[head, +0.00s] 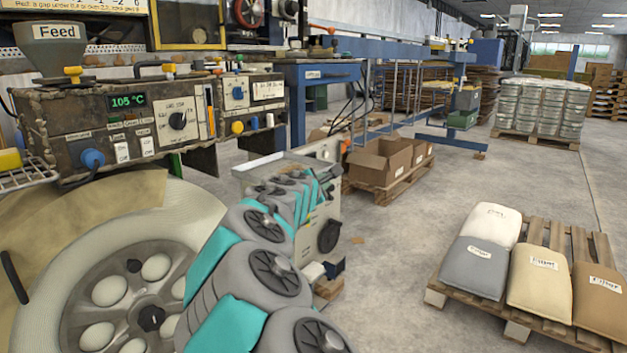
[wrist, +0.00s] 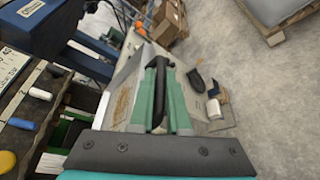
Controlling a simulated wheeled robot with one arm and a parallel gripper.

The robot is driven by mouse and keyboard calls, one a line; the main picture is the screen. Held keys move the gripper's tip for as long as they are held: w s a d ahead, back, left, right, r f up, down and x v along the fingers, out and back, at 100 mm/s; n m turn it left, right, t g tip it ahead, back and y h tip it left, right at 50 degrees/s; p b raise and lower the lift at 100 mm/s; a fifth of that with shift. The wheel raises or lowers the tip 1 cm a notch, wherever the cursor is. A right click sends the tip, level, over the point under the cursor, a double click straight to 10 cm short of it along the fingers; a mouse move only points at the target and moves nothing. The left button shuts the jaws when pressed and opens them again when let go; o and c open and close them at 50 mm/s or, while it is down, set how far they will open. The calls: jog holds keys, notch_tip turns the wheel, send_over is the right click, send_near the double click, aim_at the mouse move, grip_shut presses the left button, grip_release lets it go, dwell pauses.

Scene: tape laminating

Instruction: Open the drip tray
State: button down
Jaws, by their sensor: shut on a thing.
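In the wrist view, my gripper (wrist: 160,66) has its green fingers shut on a dark curved handle (wrist: 156,98). The handle lies over a pale box-like unit (wrist: 124,92) with a brownish surface. In the head view, a pale grey unit (head: 313,200) with a shallow rimmed top stands past my arm, with a dark round knob (head: 329,236) on its side. My arm covers much of it, and my fingers cannot be made out there. The frames do not clearly show which part is the drip tray or how far open it is.
A control panel (head: 175,121) and feed hopper (head: 57,45) stand at the left, above a large pale wheel (head: 145,275). Cardboard boxes (head: 385,163) sit on a pallet behind the unit. A pallet of sacks (head: 540,275) is at the right. The floor between is clear.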

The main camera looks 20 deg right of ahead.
jog(key=shift+s+d+f, duration=0.1)
jog(key=shift+s+d, duration=0.15)
jog(key=shift+s, duration=0.05)
jog(key=c, duration=1.2)
grip_release()
jog(key=shift+o, duration=0.2)
jog(key=v, duration=0.7)
jog(key=shift+s+a, duration=0.25)
jog(key=shift+s, duration=0.05)
